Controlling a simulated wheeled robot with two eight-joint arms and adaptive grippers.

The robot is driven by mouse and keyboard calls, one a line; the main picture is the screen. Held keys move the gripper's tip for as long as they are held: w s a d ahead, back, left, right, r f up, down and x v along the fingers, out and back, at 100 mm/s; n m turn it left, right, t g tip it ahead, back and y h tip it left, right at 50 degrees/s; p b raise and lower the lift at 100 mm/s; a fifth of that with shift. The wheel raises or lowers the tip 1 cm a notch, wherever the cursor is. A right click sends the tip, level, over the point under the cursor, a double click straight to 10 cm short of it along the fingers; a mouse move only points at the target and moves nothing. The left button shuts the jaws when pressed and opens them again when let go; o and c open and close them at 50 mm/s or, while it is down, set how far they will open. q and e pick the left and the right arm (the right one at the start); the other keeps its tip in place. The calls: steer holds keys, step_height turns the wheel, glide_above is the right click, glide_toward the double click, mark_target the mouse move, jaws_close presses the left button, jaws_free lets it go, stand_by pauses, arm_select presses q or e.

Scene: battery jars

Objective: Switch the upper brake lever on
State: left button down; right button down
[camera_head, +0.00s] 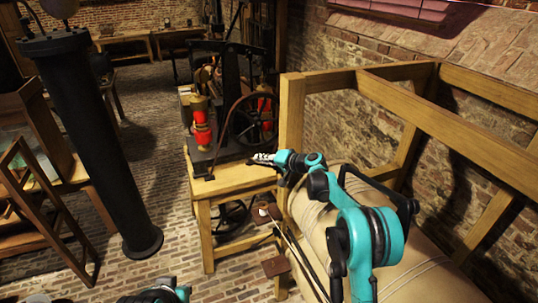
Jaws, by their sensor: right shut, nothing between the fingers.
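My right gripper (262,158) is shut and empty. It is over the right part of a wooden bench top (232,180), close to the foot of a machine with a black wheel (253,120). Below the bench top, a small brown pad with a pale spot (267,213) sits by thin rods, and a second brown pad (276,267) is lower down. The upper pad may be the upper brake lever, but I cannot tell for sure, nor its position. My right gripper is above the upper pad and apart from it.
A wooden frame (292,115) and a large beige padded cylinder (425,270) stand on the right, under my right arm. A black column (100,150) stands at left, near a wooden ladder-like frame (45,210). Brick floor (165,190) between column and bench is free.

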steer(key=shift+a+f, duration=0.2)
steer(key=shift+a, duration=0.05)
stand_by(0.3)
